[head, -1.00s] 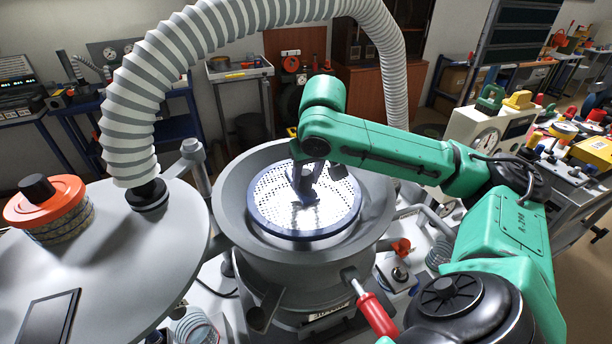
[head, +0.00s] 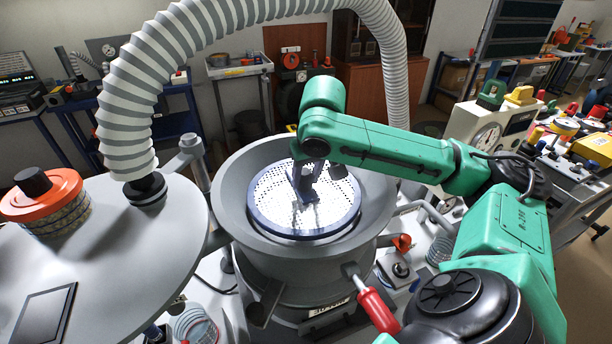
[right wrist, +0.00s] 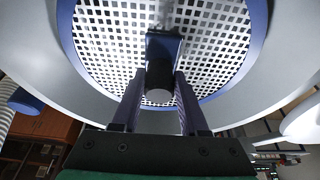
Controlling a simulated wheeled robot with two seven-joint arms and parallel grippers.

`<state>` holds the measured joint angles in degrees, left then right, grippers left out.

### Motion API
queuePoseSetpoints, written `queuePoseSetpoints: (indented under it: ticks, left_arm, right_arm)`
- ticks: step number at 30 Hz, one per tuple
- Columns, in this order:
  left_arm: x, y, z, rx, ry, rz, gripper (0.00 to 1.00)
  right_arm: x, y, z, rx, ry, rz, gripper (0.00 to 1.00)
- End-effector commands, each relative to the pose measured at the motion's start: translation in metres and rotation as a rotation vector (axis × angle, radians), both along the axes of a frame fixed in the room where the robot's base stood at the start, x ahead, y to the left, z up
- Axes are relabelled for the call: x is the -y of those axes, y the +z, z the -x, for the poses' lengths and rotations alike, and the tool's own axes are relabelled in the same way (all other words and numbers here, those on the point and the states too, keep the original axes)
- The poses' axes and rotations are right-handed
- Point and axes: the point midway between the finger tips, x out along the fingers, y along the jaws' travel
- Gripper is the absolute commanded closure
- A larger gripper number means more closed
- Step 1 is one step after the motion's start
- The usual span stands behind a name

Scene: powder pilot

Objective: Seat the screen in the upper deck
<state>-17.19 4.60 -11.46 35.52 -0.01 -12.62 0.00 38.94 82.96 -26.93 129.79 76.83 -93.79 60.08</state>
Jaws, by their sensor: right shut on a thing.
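The screen (head: 275,204) is a round perforated white plate with a blue rim. In the head view it lies inside the grey bowl-like upper deck (head: 232,207), ringed by the deck's wall; I cannot tell whether it rests fully on its seat. My right gripper (head: 304,192) reaches down over the screen's middle. In the right wrist view, the perforated screen (right wrist: 105,45) fills the top, and my right gripper (right wrist: 158,85) is shut on the dark handle (right wrist: 160,95) at its centre. My left gripper is not in view.
A grey round lid (head: 150,270) with an orange-topped jar (head: 45,195) is swung out at the left. A ribbed white hose (head: 130,110) arches behind the deck. A red-handled lever (head: 377,310) sticks out at the front. Benches with equipment stand behind and at right.

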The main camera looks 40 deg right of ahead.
Motion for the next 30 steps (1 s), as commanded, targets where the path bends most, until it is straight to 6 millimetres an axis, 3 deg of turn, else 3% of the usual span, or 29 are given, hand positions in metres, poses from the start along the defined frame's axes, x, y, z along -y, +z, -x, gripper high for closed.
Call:
queuePoseSetpoints:
  ticks: [30]
  left_arm:
    - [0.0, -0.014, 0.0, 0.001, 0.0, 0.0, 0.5]
  right_arm:
    - [0.0, -0.02, 0.0, 0.002, 0.0, 0.001, 1.0]
